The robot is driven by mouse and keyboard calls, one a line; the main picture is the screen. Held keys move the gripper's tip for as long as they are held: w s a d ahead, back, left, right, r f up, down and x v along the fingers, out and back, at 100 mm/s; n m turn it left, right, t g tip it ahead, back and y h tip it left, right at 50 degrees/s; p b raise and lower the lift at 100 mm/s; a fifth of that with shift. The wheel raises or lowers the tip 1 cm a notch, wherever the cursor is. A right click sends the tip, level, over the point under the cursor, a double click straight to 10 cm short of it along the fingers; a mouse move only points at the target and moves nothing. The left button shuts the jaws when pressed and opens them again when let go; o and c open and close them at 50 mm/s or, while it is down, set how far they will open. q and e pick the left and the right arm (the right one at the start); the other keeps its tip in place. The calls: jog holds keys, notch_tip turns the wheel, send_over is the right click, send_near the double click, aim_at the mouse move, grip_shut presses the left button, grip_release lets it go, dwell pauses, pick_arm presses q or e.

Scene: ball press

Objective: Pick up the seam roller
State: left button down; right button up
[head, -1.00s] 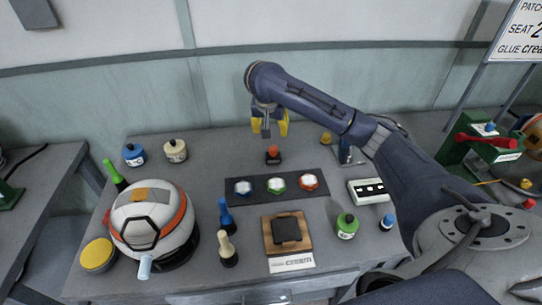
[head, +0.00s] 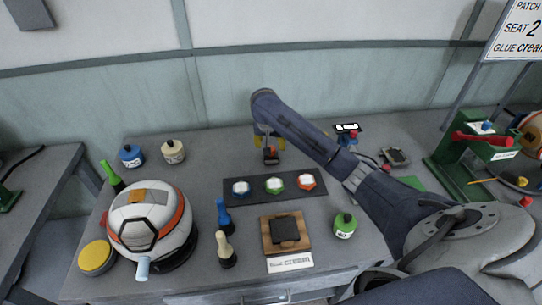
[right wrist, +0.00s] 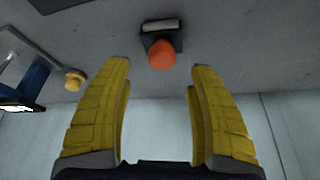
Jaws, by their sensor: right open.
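The seam roller (head: 271,157) looks like a small dark block with an orange knob, standing on the grey table behind the dark strip. In the right wrist view the orange knob (right wrist: 162,54) and a pale bar behind it show between and just beyond the fingertips. My right gripper (head: 269,143) is open and empty, with its yellow fingers low over the roller. In the right wrist view the two fingers (right wrist: 158,66) stand wide apart and do not touch the knob. My left gripper is not in view.
A dark strip (head: 251,198) with three coloured pieces lies in front of the roller. A white and orange ball (head: 151,222), bottles and a wooden block (head: 267,240) stand nearer. The table behind the left bottles is clear.

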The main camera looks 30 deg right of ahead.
jog(key=shift+a+x, duration=0.2)
jog(key=shift+x, duration=2.4)
grip_shut()
